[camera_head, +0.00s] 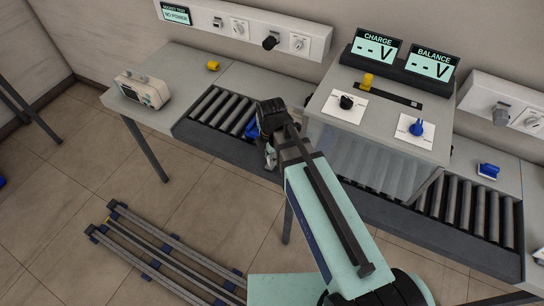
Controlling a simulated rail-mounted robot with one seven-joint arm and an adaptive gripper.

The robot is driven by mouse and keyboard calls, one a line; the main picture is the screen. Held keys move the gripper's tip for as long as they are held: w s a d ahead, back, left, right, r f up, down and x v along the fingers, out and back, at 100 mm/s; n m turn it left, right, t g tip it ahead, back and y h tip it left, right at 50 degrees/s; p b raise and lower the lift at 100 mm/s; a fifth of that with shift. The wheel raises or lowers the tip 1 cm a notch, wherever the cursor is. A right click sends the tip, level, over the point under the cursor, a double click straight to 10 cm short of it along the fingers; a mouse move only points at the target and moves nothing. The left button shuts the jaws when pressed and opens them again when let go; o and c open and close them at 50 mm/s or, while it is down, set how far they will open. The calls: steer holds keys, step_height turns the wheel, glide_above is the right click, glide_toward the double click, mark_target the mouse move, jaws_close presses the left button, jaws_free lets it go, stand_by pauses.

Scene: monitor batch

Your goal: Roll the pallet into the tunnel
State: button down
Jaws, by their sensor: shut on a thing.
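The tunnel (425,147) is a grey box over the roller conveyor, with a clear front through which rollers show. A blue piece, apparently the pallet (239,127), lies on the rollers to the left of the tunnel, mostly hidden behind my gripper. My gripper (269,157) is at the conveyor's front edge, left of the tunnel mouth. It is shut on the pallet, though the fingers and the exact contact are small and partly hidden by my arm.
Bare rollers (213,104) lie left of the pallet, and more rollers (465,205) right of the tunnel. A black knob (346,102), a blue knob (416,127) and a yellow piece (367,80) top the tunnel. A cream device (143,90) stands far left. Rails (160,250) lie on the floor.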

steer(key=c, duration=0.9)
jaws_free()
steer(key=shift+c, duration=0.2)
step_height(320, 180, up, 12)
